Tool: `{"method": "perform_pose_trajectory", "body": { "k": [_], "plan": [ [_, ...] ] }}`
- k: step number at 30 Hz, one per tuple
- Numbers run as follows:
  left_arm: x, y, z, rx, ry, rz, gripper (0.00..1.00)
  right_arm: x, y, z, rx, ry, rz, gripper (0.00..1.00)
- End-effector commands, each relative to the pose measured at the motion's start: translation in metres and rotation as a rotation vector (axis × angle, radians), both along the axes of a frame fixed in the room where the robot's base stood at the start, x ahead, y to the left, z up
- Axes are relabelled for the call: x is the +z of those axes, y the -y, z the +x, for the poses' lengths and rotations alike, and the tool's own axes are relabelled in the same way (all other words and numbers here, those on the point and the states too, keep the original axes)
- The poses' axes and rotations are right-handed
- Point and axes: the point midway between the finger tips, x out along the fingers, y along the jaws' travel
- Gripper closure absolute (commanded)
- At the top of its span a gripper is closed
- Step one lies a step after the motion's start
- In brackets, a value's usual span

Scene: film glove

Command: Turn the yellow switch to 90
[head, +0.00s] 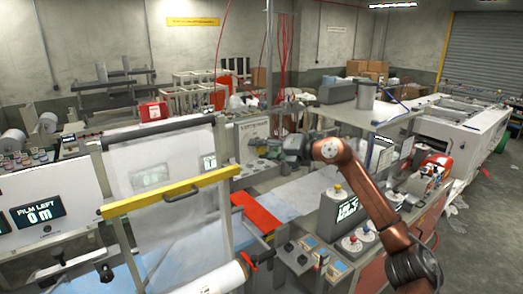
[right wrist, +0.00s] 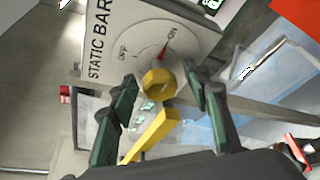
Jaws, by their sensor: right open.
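My right gripper (right wrist: 165,88) is open, with one finger on each side of the knob; contact is not clear. In the head view my right gripper (head: 292,150) is in front of the panel and the switch cannot be made out. My left gripper is not in view.
In the head view, a yellow bar (head: 170,192) and a film sheet stand at the left. A shelf (head: 355,115) is behind the arm. Open floor lies at the far right.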

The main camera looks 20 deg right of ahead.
Motion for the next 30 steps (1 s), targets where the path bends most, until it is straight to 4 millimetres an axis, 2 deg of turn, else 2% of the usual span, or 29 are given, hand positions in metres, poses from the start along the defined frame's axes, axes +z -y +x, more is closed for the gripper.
{"method": "perform_pose_trajectory", "body": {
  "k": [8, 21, 30],
  "plan": [
    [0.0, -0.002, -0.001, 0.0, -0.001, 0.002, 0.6, 0.002, 0.008, -0.009, -0.001, 0.001, -0.002, 0.56],
    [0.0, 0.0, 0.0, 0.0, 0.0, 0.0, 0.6, 0.022, 0.059, -0.074, -0.002, 0.0, -0.002, 0.56],
    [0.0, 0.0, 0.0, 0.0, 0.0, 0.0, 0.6, 0.027, 0.072, -0.092, -0.001, -0.001, -0.001, 0.56]
  ]
}}
